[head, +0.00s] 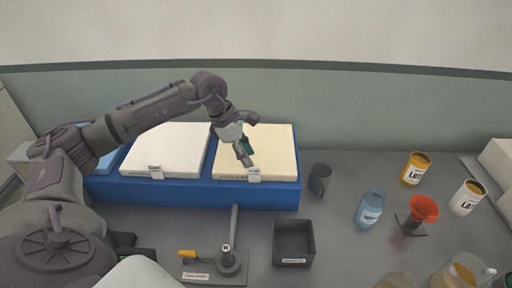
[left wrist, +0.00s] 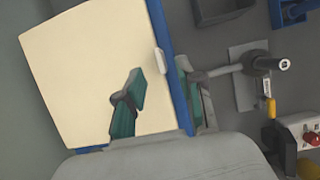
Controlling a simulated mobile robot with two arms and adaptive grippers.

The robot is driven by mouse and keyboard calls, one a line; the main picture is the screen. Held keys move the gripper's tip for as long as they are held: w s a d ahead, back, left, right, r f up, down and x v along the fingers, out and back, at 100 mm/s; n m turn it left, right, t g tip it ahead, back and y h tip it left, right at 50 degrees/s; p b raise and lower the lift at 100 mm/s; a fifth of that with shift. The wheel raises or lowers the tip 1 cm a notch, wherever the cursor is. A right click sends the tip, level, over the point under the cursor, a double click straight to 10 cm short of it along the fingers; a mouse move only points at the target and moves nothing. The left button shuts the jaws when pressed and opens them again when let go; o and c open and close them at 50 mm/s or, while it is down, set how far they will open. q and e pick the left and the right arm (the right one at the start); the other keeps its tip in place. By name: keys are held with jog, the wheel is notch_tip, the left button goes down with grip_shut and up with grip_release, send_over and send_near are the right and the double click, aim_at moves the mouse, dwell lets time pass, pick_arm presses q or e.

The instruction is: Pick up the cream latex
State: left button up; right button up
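The cream latex slab (head: 278,145) lies flat at the right end of the blue stand (head: 200,192), with a small white tag (head: 254,175) at its front edge. My left gripper (head: 245,152) hangs over the slab's left and front part. In the left wrist view the slab (left wrist: 80,60) fills the upper left. There my left gripper (left wrist: 160,78) shows two teal fingers spread apart, one over the slab and one beyond the stand's blue edge. Contact with the slab cannot be told. My right gripper is not in view.
A white slab (head: 165,150) and a blue slab (head: 107,160) lie on the stand's left. In front are a lever device (head: 222,262) and a dark box (head: 293,241). A grey cup (head: 320,178), blue bottle (head: 370,207) and red funnel (head: 424,208) stand right.

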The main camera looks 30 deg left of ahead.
aim_at(253, 168)
pick_arm(q)
jog(key=shift+w+f, duration=0.1)
jog(key=shift+f, duration=0.15)
jog(key=p+x, duration=0.3)
jog(key=x, duration=0.1)
jog(key=shift+f, duration=0.35)
jog(key=shift+c, duration=1.1)
grip_shut()
